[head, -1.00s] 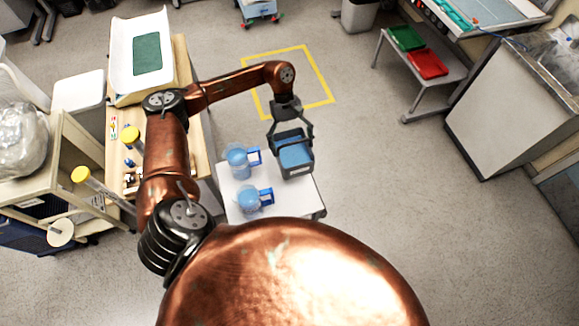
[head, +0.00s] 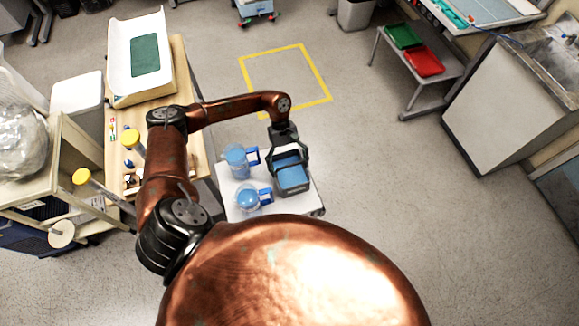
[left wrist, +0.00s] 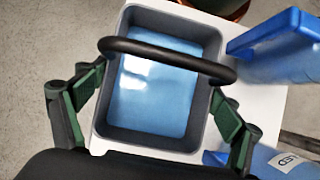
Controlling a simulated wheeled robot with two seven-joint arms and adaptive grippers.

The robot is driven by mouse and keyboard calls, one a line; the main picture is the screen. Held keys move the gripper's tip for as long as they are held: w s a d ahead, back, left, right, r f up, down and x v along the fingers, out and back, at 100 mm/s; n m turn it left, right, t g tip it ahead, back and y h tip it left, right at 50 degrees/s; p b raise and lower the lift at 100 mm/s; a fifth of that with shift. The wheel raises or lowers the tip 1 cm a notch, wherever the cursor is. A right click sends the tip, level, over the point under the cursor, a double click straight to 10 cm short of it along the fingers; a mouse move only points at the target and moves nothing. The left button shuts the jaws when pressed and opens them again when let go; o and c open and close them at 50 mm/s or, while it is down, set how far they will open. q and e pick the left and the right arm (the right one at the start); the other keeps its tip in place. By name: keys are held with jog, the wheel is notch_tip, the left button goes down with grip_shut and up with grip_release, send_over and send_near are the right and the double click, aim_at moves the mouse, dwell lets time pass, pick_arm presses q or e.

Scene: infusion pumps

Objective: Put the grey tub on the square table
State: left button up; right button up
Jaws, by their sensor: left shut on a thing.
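The grey tub (head: 293,189) has an open top, a blue inside and a black arched handle, which shows in the left wrist view (left wrist: 165,55). My left gripper (head: 289,159) is over the tub from above and shut on it, with its fingers along two opposite sides. The tub is level over the right part of the small white square table (head: 300,206). I cannot tell whether its bottom touches the tabletop. My right gripper is not in view.
Two clear jugs with blue contents and blue handles, a rear one (head: 236,161) and a front one (head: 248,198), stand on the table just left of the tub. A wooden bench (head: 182,80) is at the left. Floor to the right is clear.

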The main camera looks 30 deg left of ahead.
pick_arm(q)
jog(key=o, duration=1.9)
jog(key=shift+o, duration=0.2)
jog(key=shift+w+a+r, duration=0.1)
jog(key=shift+r, duration=0.2)
jog(key=b+v, duration=0.1)
jog(key=v, duration=1)
jog(key=shift+r, duration=0.25)
